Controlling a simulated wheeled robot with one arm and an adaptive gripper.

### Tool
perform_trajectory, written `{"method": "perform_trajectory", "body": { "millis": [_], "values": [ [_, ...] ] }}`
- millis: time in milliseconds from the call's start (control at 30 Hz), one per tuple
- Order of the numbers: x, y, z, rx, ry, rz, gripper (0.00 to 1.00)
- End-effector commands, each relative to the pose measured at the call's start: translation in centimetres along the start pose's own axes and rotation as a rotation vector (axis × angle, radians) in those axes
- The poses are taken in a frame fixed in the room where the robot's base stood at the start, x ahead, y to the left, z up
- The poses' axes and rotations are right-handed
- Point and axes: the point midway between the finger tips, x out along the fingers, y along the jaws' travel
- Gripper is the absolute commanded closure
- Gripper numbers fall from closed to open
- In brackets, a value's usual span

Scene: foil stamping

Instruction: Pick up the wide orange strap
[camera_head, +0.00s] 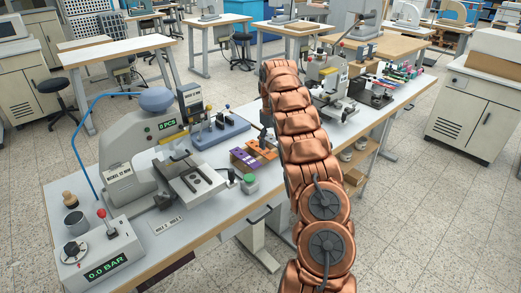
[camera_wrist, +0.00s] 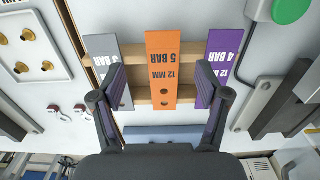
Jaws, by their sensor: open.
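The wide orange strap (camera_wrist: 160,62), printed "12 MM 5 BAR", lies across light wooden rails in the middle of the wrist view. It has two holes near its lower end. In the head view the orange strap (camera_head: 264,149) shows partly beside my arm. My gripper (camera_wrist: 162,75) is open. Its dark fingers appear on either side of the orange strap, with nothing held between them. The gap in height between the fingers and the strap is hard to tell.
A grey strap (camera_wrist: 104,62) lies left of the orange one and a purple strap (camera_wrist: 222,50) lies right of it, both close to my fingers. A green button (camera_head: 249,179) and the press (camera_head: 145,150) stand left of the straps on the bench.

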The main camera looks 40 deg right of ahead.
Motion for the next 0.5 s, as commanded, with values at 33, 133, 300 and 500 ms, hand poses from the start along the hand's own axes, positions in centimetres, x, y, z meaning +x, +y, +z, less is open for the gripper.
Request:
{"method": "perform_trajectory", "body": {
  "millis": [33, 133, 300, 500],
  "values": [
    [0.2, 0.0, 0.1, 0.001, -0.002, 0.000, 0.25],
    [1.1, -0.1, 0.3, 0.002, -0.003, 0.000, 0.25],
    [2.9, -0.4, 0.3, 0.001, -0.001, 0.000, 0.25],
    [4.4, -0.4, 0.3, 0.002, -0.001, 0.000, 0.25]
  ]
}}
